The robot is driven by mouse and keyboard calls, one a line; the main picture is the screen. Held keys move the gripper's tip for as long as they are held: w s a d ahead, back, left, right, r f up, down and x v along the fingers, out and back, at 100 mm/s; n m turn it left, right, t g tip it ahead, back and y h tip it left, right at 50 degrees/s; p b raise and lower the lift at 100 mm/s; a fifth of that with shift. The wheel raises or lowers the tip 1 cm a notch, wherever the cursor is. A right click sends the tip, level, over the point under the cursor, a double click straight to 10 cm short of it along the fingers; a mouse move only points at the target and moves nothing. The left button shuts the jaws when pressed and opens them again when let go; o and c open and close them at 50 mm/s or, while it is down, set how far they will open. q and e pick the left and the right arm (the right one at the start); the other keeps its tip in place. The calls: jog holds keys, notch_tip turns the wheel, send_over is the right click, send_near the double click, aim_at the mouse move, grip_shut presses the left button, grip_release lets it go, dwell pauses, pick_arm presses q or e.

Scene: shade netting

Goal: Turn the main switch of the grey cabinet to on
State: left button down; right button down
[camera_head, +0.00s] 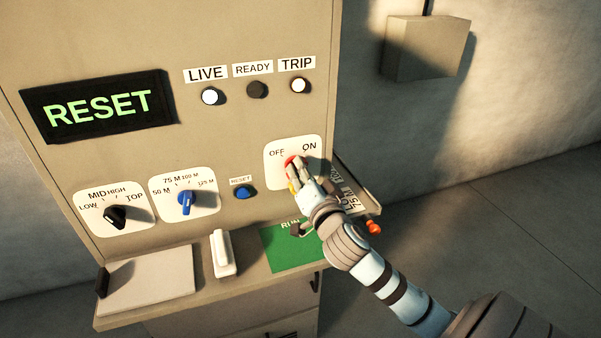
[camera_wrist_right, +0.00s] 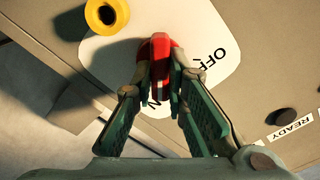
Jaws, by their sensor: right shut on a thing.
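The grey cabinet (camera_head: 225,130) fills the left and middle of the head view. Its main switch is a red knob (camera_head: 289,160) on a white plate (camera_head: 274,178) marked OFF and ON. In the right wrist view the red knob (camera_wrist_right: 160,48) stands between my right gripper's fingers (camera_wrist_right: 163,82). I cannot tell which label the knob points to. My left gripper is not in view.
The display (camera_head: 97,105) reads RESET. The LIVE (camera_head: 210,96) and TRIP (camera_head: 299,85) lamps are white; READY (camera_head: 257,89) is dark. A black knob (camera_head: 115,215), blue knob (camera_head: 185,202) and blue button (camera_head: 243,193) sit left. A ledge with a green RUN card (camera_head: 278,248) lies below.

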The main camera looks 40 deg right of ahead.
dwell(0.4)
jog(key=c, duration=1.6)
grip_release()
jog(key=v, duration=0.7)
jog(key=shift+s, duration=0.3)
jog(key=shift+w, duration=0.1)
jog(key=shift+a+f, duration=0.1)
jog(key=shift+a, duration=0.05)
